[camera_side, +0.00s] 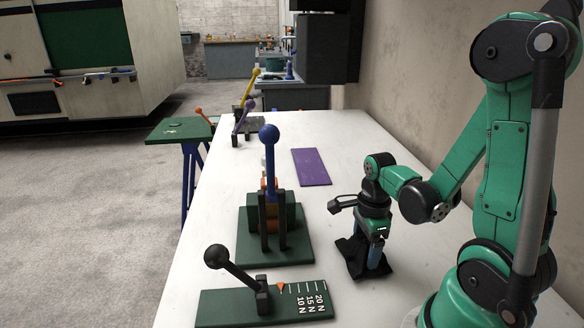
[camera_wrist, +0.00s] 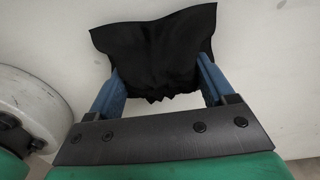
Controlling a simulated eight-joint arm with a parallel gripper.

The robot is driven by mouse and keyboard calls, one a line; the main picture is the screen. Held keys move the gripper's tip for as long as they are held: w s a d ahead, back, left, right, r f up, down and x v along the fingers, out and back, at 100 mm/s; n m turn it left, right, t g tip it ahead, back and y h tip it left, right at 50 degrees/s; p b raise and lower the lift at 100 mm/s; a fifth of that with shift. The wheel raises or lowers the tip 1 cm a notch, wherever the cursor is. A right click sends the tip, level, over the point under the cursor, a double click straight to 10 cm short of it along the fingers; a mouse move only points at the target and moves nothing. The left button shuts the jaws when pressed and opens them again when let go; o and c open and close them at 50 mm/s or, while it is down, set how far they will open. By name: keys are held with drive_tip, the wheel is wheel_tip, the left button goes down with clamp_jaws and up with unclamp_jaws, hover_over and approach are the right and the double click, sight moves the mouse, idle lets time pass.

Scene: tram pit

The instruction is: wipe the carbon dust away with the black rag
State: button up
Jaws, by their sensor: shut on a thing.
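The black rag (camera_wrist: 150,45) is bunched between the two blue fingers of my gripper (camera_wrist: 160,85) in the wrist view. My gripper is shut on it. In the side view the rag (camera_side: 358,262) hangs or lies at the white table top below my gripper (camera_side: 372,262), right of the green lever stands. I cannot tell how firmly it touches the table. I cannot make out any carbon dust in either view.
A green stand with a blue-knobbed lever (camera_side: 270,165) and a green plate with a black-knobbed lever (camera_side: 235,305) stand left of my gripper. A purple plate (camera_side: 311,167) lies farther back. Levers with yellow and purple knobs (camera_side: 248,104) stand at the far end. The wall is at right.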

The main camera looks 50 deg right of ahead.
sight(373, 274)
drive_tip(key=shift+s+a, duration=1.7)
drive_tip(key=shift+s, duration=0.05)
drive_tip(key=shift+w+d+f, duration=0.15)
drive_tip(key=shift+w+d, duration=1.5)
drive_tip(key=shift+w+d+f, duration=0.1)
drive_tip(key=shift+w+d, duration=1.5)
drive_tip(key=shift+f, duration=0.1)
drive_tip(key=shift+s+a, duration=0.55)
drive_tip(key=shift+s+a+f, duration=0.1)
drive_tip(key=shift+s+a, duration=1.05)
